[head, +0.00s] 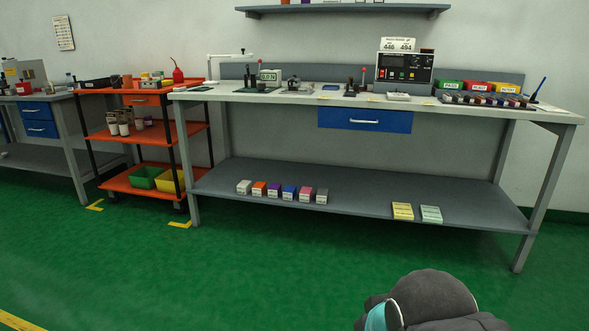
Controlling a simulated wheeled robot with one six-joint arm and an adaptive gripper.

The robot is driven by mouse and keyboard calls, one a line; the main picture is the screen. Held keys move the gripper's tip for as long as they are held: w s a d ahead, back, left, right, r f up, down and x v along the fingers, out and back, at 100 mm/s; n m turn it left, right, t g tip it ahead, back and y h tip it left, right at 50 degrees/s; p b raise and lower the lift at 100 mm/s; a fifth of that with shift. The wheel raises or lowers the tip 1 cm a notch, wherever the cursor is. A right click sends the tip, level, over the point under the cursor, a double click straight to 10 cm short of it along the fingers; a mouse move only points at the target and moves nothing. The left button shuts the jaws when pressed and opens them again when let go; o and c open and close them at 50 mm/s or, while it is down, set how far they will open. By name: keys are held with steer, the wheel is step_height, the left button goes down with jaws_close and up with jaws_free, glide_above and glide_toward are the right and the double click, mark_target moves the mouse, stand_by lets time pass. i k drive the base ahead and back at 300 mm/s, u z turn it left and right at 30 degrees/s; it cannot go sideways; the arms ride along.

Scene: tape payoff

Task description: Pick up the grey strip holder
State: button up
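A row of small coloured blocks stands on the lower shelf of the grey workbench. The grey one (321,196), which looks like the grey strip holder, is at the right end, beside a pink one (305,194). It is small in the picture, and its details cannot be made out. My gripper is not in view. Only a dark rounded part of my arm with a teal cap shows at the bottom right, well in front of the bench.
The lower shelf (362,207) is bare between the row and yellow and pale green boxes (402,211). The benchtop above carries instruments, bins and a row of small dark items (485,100). An orange cart (150,134) stands left. Green floor in front is clear.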

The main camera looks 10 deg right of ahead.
mark_target(458, 98)
steer(key=z, duration=0.2)
steer(key=i, duration=1.9)
steer(key=z, duration=0.4)
